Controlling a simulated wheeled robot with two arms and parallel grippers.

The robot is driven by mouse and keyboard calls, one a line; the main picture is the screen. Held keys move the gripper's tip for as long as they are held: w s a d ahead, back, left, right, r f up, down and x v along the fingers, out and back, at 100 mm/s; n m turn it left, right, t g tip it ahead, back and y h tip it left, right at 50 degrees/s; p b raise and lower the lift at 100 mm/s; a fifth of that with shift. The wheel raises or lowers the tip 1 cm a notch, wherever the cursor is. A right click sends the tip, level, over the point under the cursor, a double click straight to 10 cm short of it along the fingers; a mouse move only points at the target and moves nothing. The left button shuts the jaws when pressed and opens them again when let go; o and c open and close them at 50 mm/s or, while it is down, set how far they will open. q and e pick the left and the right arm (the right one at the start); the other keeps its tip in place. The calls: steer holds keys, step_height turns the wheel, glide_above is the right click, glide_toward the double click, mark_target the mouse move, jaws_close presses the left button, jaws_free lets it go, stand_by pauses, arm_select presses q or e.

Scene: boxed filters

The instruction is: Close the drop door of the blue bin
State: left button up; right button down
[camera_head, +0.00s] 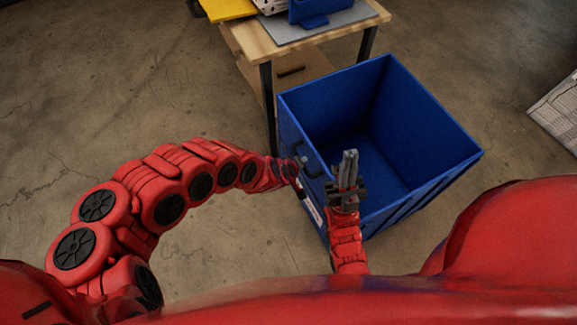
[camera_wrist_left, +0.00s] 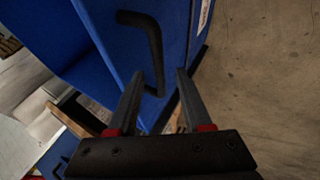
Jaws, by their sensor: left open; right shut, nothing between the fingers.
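The blue bin (camera_head: 430,110) stands open-topped on the floor, right of centre in the head view. Its left side, facing my left arm, carries a black handle (camera_head: 308,158) and looks upright; I cannot tell whether this drop door is fully flush. In the left wrist view the black handle (camera_wrist_left: 156,55) stands out from the blue panel (camera_wrist_left: 108,35). My left gripper (camera_wrist_left: 158,74) is open, with the handle's lower end between its fingers in the picture; contact is unclear. My right gripper (camera_head: 349,156) is shut and empty, in front of the bin's near left corner.
A wooden table (camera_head: 248,42) with dark legs stands behind the bin, holding a grey mat (camera_head: 345,18), a blue item (camera_head: 312,10) and a yellow item (camera_head: 228,9). A pale printed object (camera_head: 558,112) lies at the far right. Concrete floor is clear at the left.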

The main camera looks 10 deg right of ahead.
arm_select(q)
steer(key=p+v, duration=1)
steer(key=shift+a, duration=0.3)
steer(key=shift+w+f, duration=0.1)
steer(key=shift+f, duration=0.1)
